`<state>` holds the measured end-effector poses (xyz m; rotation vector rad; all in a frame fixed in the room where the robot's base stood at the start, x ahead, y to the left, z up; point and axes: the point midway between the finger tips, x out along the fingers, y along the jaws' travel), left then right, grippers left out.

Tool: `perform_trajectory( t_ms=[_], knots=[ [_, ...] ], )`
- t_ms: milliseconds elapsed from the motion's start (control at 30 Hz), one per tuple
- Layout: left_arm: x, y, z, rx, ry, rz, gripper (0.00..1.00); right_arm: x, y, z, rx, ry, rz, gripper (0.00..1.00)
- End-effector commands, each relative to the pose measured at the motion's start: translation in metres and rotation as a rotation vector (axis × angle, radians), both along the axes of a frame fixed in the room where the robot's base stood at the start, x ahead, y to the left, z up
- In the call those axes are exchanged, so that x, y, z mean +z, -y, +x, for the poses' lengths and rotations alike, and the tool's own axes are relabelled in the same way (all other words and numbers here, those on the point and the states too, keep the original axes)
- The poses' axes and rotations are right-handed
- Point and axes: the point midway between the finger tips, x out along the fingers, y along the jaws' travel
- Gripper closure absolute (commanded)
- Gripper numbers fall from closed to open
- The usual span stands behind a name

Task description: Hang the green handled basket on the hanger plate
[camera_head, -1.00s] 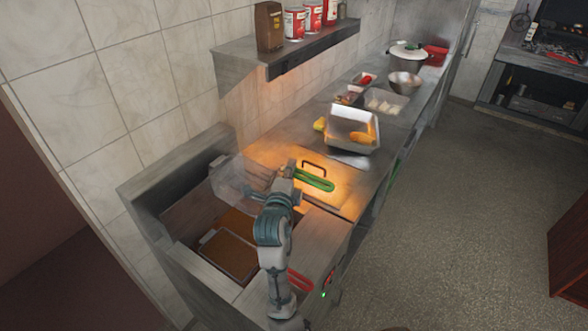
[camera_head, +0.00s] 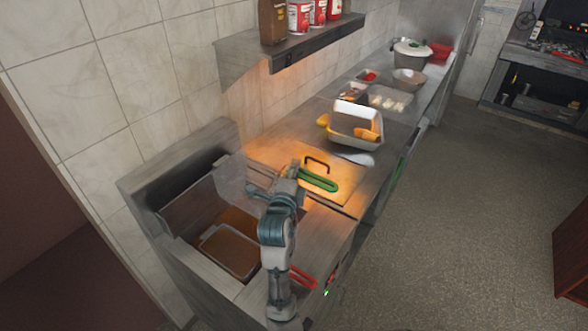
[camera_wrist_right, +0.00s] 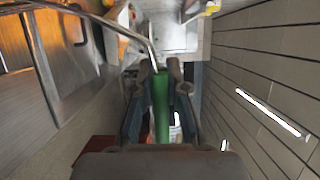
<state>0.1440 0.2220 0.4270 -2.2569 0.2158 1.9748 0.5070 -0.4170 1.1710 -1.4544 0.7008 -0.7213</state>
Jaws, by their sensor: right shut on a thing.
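The basket with the green handle (camera_head: 318,180) is held by my right gripper (camera_head: 291,174) above the fryer. Its pale, see-through mesh body (camera_head: 232,180) is left of the gripper, near the fryer's back panel. In the right wrist view the green handle (camera_wrist_right: 161,108) lies between the two fingers of my right gripper (camera_wrist_right: 160,72), which is shut on it. The upright metal panel (camera_head: 182,162) behind the fryer may be the hanger plate; I cannot tell whether the basket touches it. My left gripper is not in view.
A second basket with a red handle (camera_head: 303,277) sits in the fryer well (camera_head: 190,238). A shelf (camera_head: 290,52) with cans juts from the wall above.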

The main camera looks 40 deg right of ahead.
Motion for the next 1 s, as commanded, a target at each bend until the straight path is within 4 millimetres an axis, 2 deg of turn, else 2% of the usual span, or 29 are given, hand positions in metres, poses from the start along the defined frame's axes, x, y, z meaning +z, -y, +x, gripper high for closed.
perform_trajectory(
  t_ms=[467, 733, 767, 833, 867, 1000],
  knots=[
    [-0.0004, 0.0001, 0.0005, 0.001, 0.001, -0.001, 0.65, -0.0001, -0.0014, 0.0000, 0.001, 0.004, 0.000, 1.00],
    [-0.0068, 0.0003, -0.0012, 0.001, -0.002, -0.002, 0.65, -0.0072, -0.0010, 0.0003, 0.002, 0.003, 0.001, 1.00],
    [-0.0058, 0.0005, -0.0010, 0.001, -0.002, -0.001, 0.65, -0.0063, -0.0006, 0.0003, 0.002, 0.004, 0.002, 0.79],
    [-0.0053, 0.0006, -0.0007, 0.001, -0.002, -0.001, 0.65, -0.0060, -0.0005, 0.0005, 0.002, 0.003, 0.001, 0.62],
    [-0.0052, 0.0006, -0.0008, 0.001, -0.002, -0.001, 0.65, -0.0061, -0.0005, 0.0006, 0.002, 0.003, 0.001, 0.57],
    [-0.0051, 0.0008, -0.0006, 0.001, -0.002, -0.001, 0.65, -0.0063, 0.0000, 0.0006, 0.001, 0.002, 0.001, 0.57]
  ],
)
